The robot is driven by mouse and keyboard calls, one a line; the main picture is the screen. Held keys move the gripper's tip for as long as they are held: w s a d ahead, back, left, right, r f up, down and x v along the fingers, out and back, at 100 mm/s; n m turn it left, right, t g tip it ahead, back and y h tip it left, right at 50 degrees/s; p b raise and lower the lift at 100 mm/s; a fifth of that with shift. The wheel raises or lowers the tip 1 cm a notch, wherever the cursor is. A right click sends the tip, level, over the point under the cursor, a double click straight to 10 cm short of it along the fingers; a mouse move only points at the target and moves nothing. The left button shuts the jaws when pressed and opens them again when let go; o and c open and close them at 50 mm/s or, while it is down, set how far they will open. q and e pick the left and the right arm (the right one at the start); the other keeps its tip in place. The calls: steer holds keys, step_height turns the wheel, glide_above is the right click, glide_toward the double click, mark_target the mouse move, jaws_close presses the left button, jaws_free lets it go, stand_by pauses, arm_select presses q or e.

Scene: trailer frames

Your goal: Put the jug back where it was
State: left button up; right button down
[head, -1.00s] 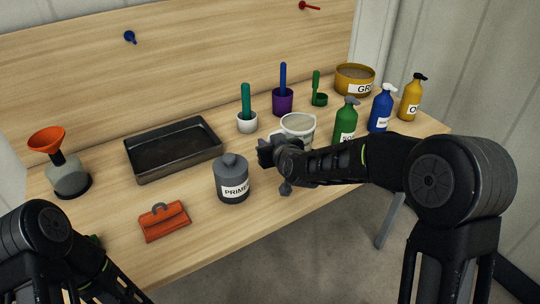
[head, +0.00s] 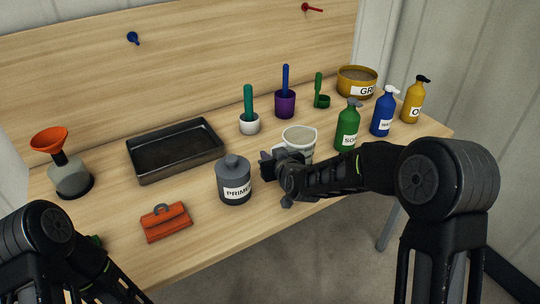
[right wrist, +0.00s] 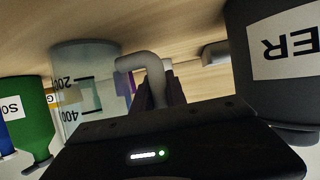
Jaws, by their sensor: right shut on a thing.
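The jug (head: 301,134) is a pale see-through measuring vessel near the front middle of the workbench (head: 120,225). In the right wrist view the jug (right wrist: 82,85) appears upside down, with 200 and 400 marks and a grey handle (right wrist: 143,62). My right gripper (head: 272,164) is shut on the jug at its handle and hides its lower part in the head view. The jug looks upright; I cannot tell if its base touches the bench. My left arm shows at the lower left, with its gripper out of view.
The grey primer can (head: 234,182) stands just left of my right gripper. Behind the jug are a white pot (head: 249,126) and a purple pot (head: 285,106). The green soap bottle (head: 347,130) stands to the right.

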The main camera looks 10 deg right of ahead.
steer(key=c, duration=1.3)
jaws_free()
steer(key=shift+c, duration=0.2)
steer(key=shift+r+p, duration=0.2)
steer(key=shift+p, duration=0.15)
steer(key=v, duration=1.2)
steer(key=shift+b, duration=0.35)
steer(key=shift+f, duration=0.15)
